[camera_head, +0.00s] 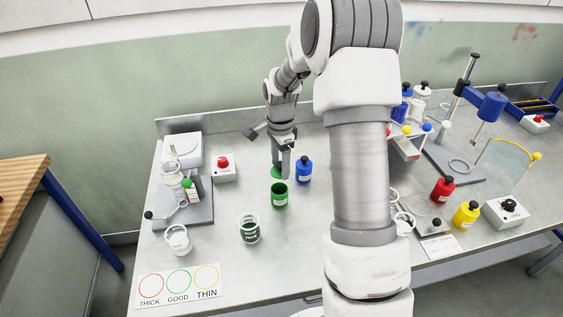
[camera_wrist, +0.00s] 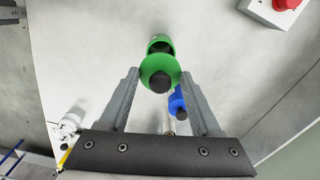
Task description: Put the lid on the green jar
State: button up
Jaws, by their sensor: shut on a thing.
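The green jar (camera_head: 279,197) stands open and upright on the metal bench, its dark mouth facing up. The green lid (camera_head: 276,172) with a black knob is held by my gripper (camera_head: 282,165), just above and behind the jar's mouth in the head view.
A blue jar (camera_head: 304,171) with a black knob stands close on the right. A glass jar with dark contents (camera_head: 249,229) is in front left. A red-button box (camera_head: 225,168) is behind left. A THICK/GOOD/THIN card (camera_head: 179,288) lies at the front left. My arm hides the bench centre.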

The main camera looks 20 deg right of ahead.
aim_at(279, 189)
jog(key=shift+a+f, duration=0.1)
jog(key=shift+a, duration=0.05)
jog(key=shift+f+b, duration=2.15)
jog(key=shift+f, duration=1)
jog(key=shift+f+b, duration=0.1)
jog(key=shift+b, duration=0.2)
jog(key=o, duration=1.4)
jog(key=shift+c, duration=0.2)
jog(key=shift+r+p, duration=2.3)
jog(key=shift+r, duration=1.25)
